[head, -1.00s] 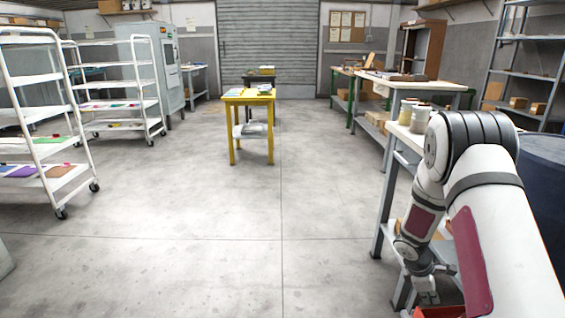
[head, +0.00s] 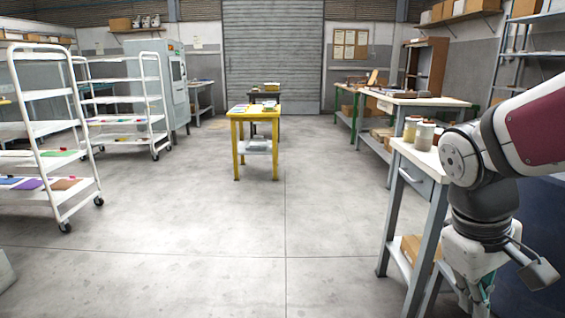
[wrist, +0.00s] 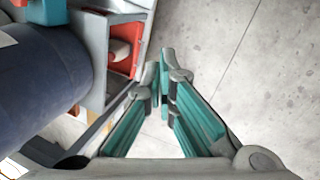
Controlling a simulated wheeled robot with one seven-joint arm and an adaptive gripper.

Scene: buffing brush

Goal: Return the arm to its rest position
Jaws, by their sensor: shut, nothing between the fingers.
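My arm is folded at the right side of the head view, with its white and dark red link at the right edge. My gripper hangs down at the bottom right, partly cut off by the frame's lower edge. In the wrist view my gripper (wrist: 166,78) shows its teal-padded fingers with the tips together and nothing between them. Concrete floor lies beyond the tips.
A workbench (head: 420,160) with jars (head: 424,136) stands just left of my arm. In the wrist view a dark blue drum (wrist: 38,80) and a red bin (wrist: 122,52) lie left of my gripper. A yellow cart (head: 256,113) stands ahead, with clear floor before it.

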